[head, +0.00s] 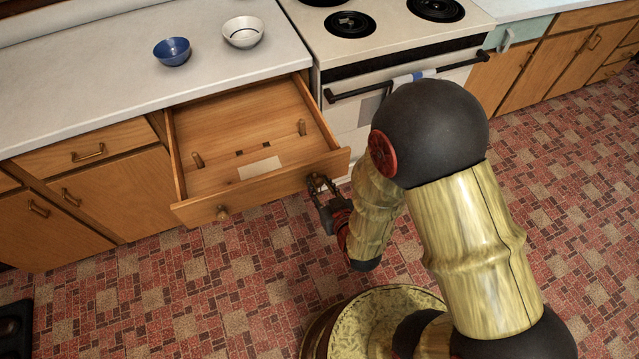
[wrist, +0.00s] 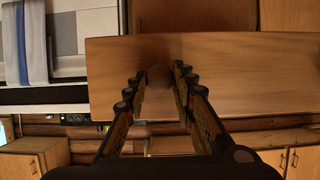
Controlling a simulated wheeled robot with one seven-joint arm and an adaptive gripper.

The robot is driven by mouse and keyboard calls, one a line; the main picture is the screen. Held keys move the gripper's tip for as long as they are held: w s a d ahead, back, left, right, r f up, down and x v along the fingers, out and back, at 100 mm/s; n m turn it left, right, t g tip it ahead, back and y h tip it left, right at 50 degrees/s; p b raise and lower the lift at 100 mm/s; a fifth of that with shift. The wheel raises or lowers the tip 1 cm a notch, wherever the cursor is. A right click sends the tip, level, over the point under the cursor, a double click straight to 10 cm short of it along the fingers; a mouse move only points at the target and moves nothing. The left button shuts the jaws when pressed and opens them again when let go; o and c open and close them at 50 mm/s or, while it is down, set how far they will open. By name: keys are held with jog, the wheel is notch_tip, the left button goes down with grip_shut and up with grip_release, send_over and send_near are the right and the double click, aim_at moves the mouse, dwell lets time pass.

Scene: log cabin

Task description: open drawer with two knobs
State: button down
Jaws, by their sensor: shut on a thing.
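The wooden drawer with two knobs (head: 245,199) stands pulled well out of the counter beside the stove in the head view. Its inside shows, with a pale paper patch and small pegs. The left knob (head: 223,212) is free. My gripper (head: 318,186) is at the right knob, at the right end of the drawer front. In the wrist view the drawer front (wrist: 240,75) fills the middle, and my gripper (wrist: 160,82) has its fingers on both sides of the round wooden knob (wrist: 158,76), shut on it. The fingers partly hide the knob.
A blue bowl (head: 172,52) and a white bowl (head: 243,32) stand on the countertop (head: 110,75). The stove (head: 400,45) with a towel on its handle is right of the drawer. Closed cabinets (head: 90,150) lie to the left. The tiled floor (head: 200,300) in front is clear.

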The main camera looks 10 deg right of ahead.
jog(key=c, duration=1.5)
grip_release()
jog(key=v, duration=0.7)
jog(key=shift+s+d, duration=0.1)
jog(key=shift+s, duration=0.1)
